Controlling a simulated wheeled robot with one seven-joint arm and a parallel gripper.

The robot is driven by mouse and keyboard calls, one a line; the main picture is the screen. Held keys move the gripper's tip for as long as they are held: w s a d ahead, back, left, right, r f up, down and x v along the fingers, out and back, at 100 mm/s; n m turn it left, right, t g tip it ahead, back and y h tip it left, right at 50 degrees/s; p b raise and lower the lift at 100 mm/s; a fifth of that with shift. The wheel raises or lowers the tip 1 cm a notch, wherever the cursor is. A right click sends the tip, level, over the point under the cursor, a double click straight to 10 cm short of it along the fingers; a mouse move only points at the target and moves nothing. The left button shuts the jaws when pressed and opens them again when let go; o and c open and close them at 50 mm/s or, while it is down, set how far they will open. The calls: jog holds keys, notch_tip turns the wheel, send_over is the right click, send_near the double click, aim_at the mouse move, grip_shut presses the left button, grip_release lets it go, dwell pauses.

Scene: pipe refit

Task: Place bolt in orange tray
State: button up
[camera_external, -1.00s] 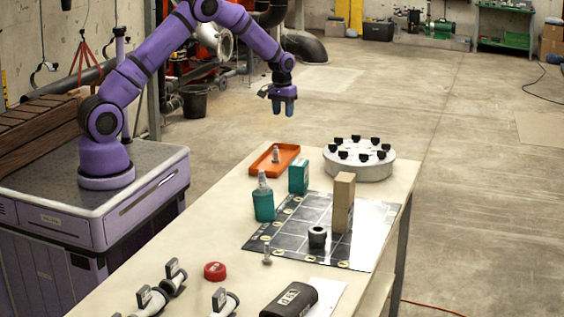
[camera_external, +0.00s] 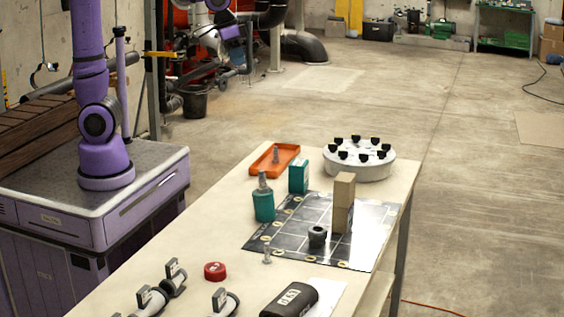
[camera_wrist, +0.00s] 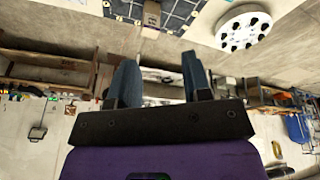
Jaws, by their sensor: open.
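A grey bolt (camera_external: 276,154) stands upright in the orange tray (camera_external: 292,150) at the far end of the table in the external view. A second bolt-like grey piece (camera_external: 267,254) stands at the near left edge of the dark gridded mat. My gripper (camera_wrist: 160,78) is open in the wrist view, with nothing between its two blue-grey fingers. It is raised high, well clear of the table. In the external view the arm's end is mostly out of the top of the picture. I cannot make out the tray or either bolt in the wrist view.
Around the gridded mat (camera_external: 285,227) stand a teal bottle (camera_external: 263,206), a teal box (camera_external: 298,177), a wooden block (camera_external: 343,203) and a black ring (camera_external: 317,236). A white round holder (camera_external: 358,167) is at the far right. A red cap (camera_external: 215,271) and pipe fittings lie nearer.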

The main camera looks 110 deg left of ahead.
jog(key=s+d+m+t+h, duration=0.1)
jog(key=s+d+m, duration=0.5)
jog(key=s+d, duration=1)
jog(key=shift+s+d+f+t, duration=0.25)
jog(key=shift+s+d+t, duration=0.2)
jog(key=shift+s, duration=0.7)
